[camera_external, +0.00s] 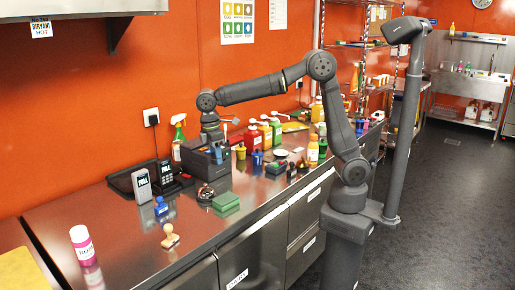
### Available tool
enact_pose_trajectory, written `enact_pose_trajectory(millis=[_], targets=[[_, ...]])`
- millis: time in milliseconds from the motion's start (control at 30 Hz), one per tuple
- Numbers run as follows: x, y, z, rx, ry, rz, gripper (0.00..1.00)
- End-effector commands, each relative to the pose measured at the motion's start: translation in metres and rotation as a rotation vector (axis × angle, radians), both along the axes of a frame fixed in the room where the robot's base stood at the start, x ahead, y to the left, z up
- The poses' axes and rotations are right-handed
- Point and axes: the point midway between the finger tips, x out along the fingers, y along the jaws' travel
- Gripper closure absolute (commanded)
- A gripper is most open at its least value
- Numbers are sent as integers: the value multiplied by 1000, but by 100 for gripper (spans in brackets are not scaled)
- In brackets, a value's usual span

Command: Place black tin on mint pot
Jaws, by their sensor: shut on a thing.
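My gripper (213,140) is low over the back of the counter, at the dark open crate (196,160). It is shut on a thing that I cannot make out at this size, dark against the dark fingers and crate. I cannot tell if that thing touches the crate. I cannot pick out the black tin for sure. A round dark item (205,193) lies on the counter in front of the crate. I cannot identify the mint pot with certainty; a small green-and-yellow item (241,152) stands right of the crate.
Several pump bottles (265,132) stand right of the crate. A green block (226,202), a blue stamp (161,206), a wooden stamp (170,236) and a pink bottle (83,246) stand nearer. Card terminals (142,186) are at left. The front-left counter has free room.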

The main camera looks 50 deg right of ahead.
Motion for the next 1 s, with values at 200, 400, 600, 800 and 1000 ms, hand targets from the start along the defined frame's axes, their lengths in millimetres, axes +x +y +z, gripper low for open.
enact_pose_trajectory(millis=[200,400,600,800,1000], targets=[[0,0,58,2,-2,0,85],[23,-18,67,-1,1,2,85],[61,-51,67,-1,0,11,85],[112,-110,68,0,0,24,85],[161,-187,69,-1,0,44,85]])
